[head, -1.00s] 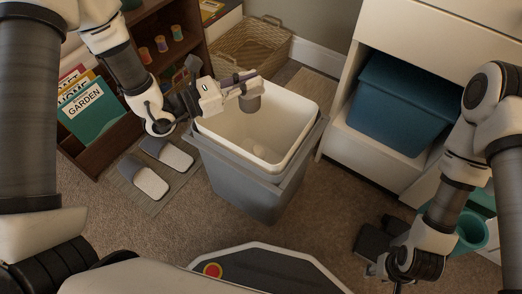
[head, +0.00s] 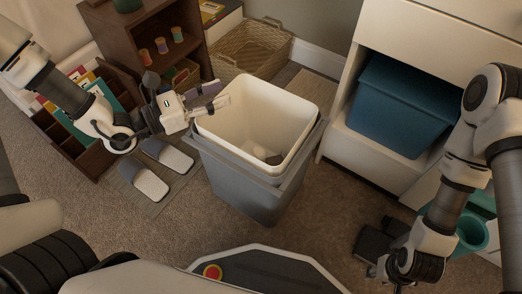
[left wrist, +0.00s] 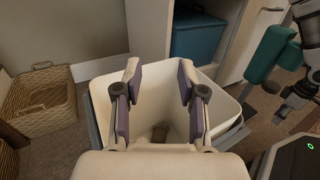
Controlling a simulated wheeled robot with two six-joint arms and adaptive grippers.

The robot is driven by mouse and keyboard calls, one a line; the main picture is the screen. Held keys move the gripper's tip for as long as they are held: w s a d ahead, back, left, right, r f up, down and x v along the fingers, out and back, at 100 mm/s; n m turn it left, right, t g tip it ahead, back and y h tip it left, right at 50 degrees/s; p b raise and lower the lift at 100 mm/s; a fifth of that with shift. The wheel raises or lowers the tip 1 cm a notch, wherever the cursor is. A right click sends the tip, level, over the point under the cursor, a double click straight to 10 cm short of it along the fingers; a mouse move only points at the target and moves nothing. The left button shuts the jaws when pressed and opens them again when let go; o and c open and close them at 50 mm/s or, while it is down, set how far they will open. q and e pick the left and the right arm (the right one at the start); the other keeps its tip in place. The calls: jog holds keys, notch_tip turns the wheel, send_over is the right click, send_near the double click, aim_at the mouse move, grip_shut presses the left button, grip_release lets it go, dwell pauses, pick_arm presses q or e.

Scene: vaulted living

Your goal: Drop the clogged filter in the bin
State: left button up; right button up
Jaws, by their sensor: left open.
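The bin (head: 262,200) is a grey outer tub with a cream inner liner, standing upright on the carpet; it also shows in the left wrist view (left wrist: 222,118). The clogged filter (head: 274,159) appears as a small dark, greyish piece low inside the bin. In the left wrist view a brownish piece (left wrist: 158,132) lies down in the liner, between my fingers. My left gripper (head: 222,96) is open and empty at the bin's left rim, its purple-padded fingers apart. My right gripper (head: 374,248) is low at the right, its fingers too dark to read.
Grey slippers (head: 158,170) lie on a mat left of the bin. A dark wooden shelf (head: 125,35) and a wicker basket (head: 250,52) stand behind. A blue tub (head: 400,105) sits in a white cabinet at the right. Carpet is clear in front of the bin.

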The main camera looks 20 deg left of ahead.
pick_arm(q)
jog(key=shift+v, duration=1.9)
